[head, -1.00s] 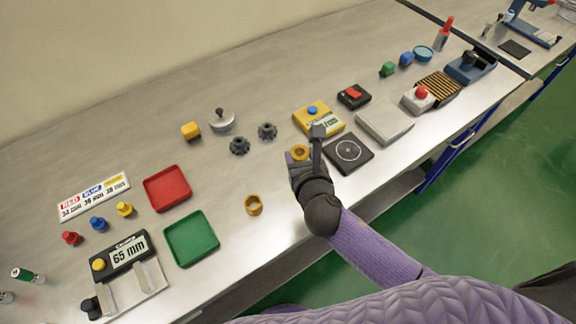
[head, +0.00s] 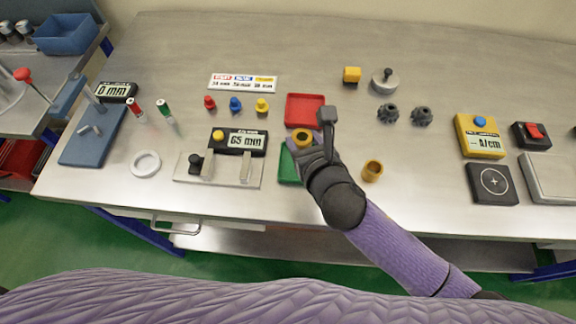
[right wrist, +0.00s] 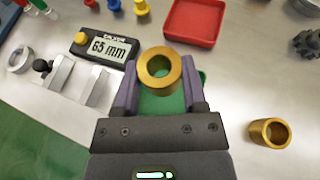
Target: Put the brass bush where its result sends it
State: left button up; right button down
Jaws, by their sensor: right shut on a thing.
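My right gripper (head: 312,146) is shut on a brass bush (head: 296,141), held upright with its hole facing up. In the right wrist view the held bush (right wrist: 160,86) sits between the fingers, above the green tray (right wrist: 158,104). In the head view the green tray (head: 288,168) is largely hidden by my gripper. The red tray (head: 304,101) lies just behind it, empty where visible. A second brass bush (head: 373,176) stands on the table to the right. The yellow tester (head: 466,131) with a blue button and the black crosshair pad (head: 479,189) are farther right. My left gripper is not in view.
A gauge (head: 218,147) reads 65 mm at left. Behind it stand red, blue and yellow pegs (head: 235,107) and a label card (head: 242,88). A white ring (head: 135,164) lies further left.

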notch_tip(320, 180, down, 7)
jog(key=b, duration=0.3)
jog(key=shift+d+f, duration=0.1)
jog(key=shift+f, duration=0.05)
jog(key=shift+r, duration=0.2)
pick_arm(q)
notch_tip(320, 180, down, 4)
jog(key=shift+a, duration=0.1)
pick_arm(e)
jog(key=shift+f, duration=0.1)
jog(key=shift+c, duration=0.7)
grip_release()
jog(key=shift+s+d+r, duration=0.1)
jog(key=shift+s+r, duration=0.1)
jog(key=shift+r, duration=0.05)
jog(key=p+v, duration=0.3)
jog(key=v, duration=0.8)
jog(key=shift+f, duration=0.1)
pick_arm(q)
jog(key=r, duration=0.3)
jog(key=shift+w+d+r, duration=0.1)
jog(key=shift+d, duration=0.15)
pick_arm(e)
jog(key=shift+s, duration=0.2)
